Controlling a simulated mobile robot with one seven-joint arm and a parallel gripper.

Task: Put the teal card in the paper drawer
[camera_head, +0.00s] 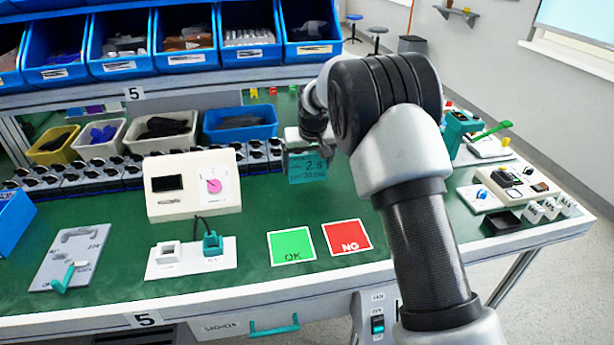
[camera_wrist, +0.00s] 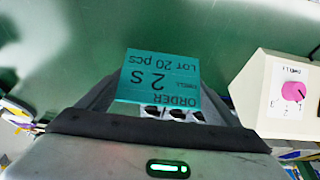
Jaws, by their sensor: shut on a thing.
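My gripper (camera_head: 312,148) is shut on the teal card (camera_head: 308,168) and holds it upright above the green bench, behind the red and green squares. In the wrist view the teal card (camera_wrist: 160,78) stands between the fingers, with its "ORDER 2 S, LOT 20 pcs" print upside down. A drawer front with a teal handle (camera_head: 275,329) shows under the bench's front edge and looks shut. Its label is partly legible and does not clearly read as paper, so I cannot tell if it is the paper drawer.
A white dial box (camera_head: 193,184) with a pink knob stands left of the card. A two-socket plate (camera_head: 190,258), a green OK square (camera_head: 291,246) and a red NG square (camera_head: 346,237) lie in front. Blue bins (camera_head: 182,40) line the shelf behind. My arm hides part of the bench's right side.

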